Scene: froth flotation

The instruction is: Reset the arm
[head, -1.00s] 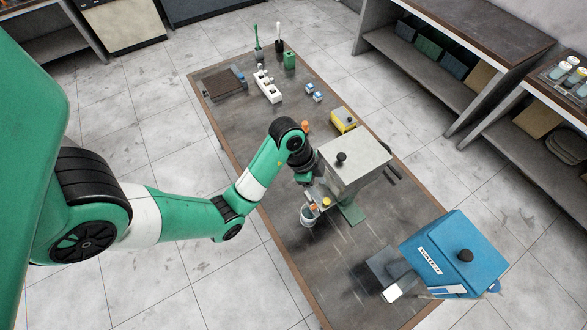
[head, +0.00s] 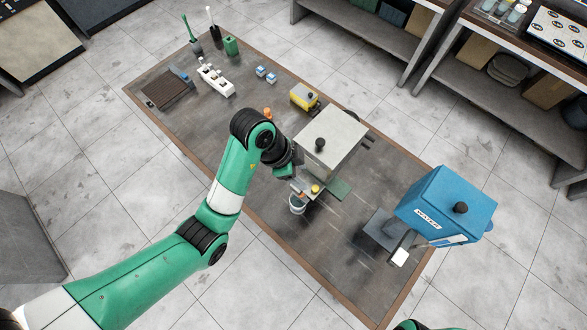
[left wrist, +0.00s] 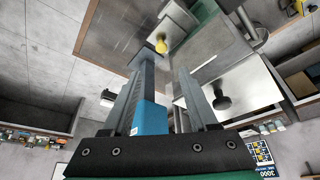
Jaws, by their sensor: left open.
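My left arm reaches in from the lower left in the head view. Its gripper (head: 297,168) is beside the grey metal box with a black knob (head: 333,135), just above a small bucket (head: 297,204). In the left wrist view the two fingers (left wrist: 167,62) stand apart with nothing held between them. The grey box's lid with its knob also shows there (left wrist: 222,98), right of the fingers. A small yellow knob (left wrist: 163,46) shows beyond the fingertips. My right gripper is not in view; a bit of green shows at the head view's bottom edge.
The dark table (head: 240,130) holds a blue water box (head: 448,205) at right, a yellow box (head: 304,97), a white rack (head: 215,80), two small blue items (head: 266,74) and a brown mat (head: 165,92). Shelves stand behind. The table's front right is partly clear.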

